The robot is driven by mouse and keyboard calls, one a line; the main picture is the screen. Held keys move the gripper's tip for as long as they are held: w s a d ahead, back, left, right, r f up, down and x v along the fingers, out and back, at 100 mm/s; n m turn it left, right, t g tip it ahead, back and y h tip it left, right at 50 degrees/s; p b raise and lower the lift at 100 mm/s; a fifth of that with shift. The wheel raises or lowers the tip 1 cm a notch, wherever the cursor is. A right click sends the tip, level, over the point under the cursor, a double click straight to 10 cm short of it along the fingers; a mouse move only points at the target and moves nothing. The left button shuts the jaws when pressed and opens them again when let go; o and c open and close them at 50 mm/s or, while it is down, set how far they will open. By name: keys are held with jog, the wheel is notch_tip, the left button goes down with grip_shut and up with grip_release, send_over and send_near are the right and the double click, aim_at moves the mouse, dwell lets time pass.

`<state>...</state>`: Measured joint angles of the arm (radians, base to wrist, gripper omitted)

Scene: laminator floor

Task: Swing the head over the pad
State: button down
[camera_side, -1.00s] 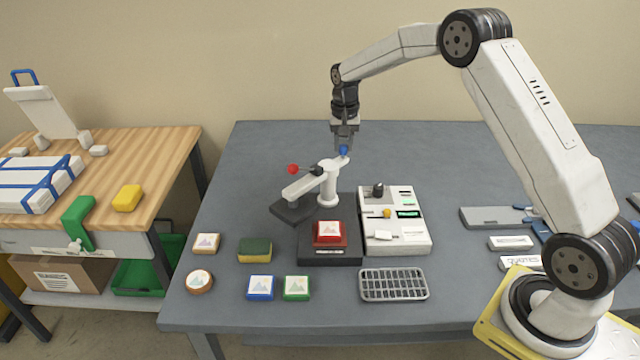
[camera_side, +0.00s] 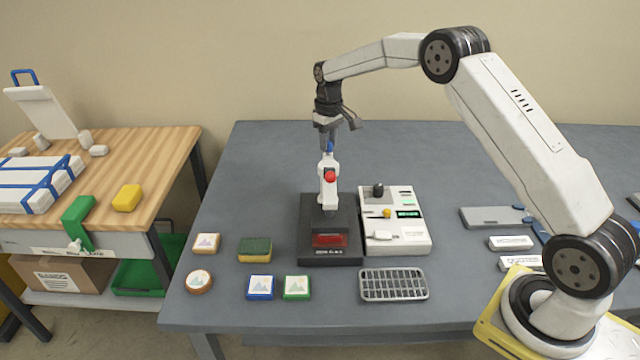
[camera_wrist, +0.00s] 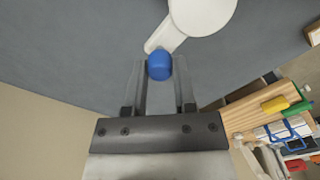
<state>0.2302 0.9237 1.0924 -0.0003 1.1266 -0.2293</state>
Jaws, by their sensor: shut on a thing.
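The press head (camera_side: 332,219) is a dark plate on a white swing arm (camera_side: 327,180) with a red ball. It now lies over the pad (camera_side: 329,240), where the red block shows only as a strip under the head. I cannot tell whether they touch. My gripper (camera_side: 328,142) is shut on the blue knob (camera_side: 330,147) at the back of the swing arm. In the wrist view the blue knob (camera_wrist: 159,66) sits between the two fingers, with the white arm (camera_wrist: 195,18) beyond it.
A white control box (camera_side: 395,222) stands right of the press. A wire rack (camera_side: 393,285) lies in front. Several picture tiles, including a blue one (camera_side: 260,287), and a green-topped sponge (camera_side: 255,249) lie to the left. The table's back left is clear.

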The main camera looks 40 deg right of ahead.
jog(key=shift+w+r, duration=0.15)
jog(key=c, duration=0.7)
grip_release()
jog(key=shift+o, duration=1.4)
jog(key=shift+r, duration=3.85)
jog(key=shift+a, duration=0.1)
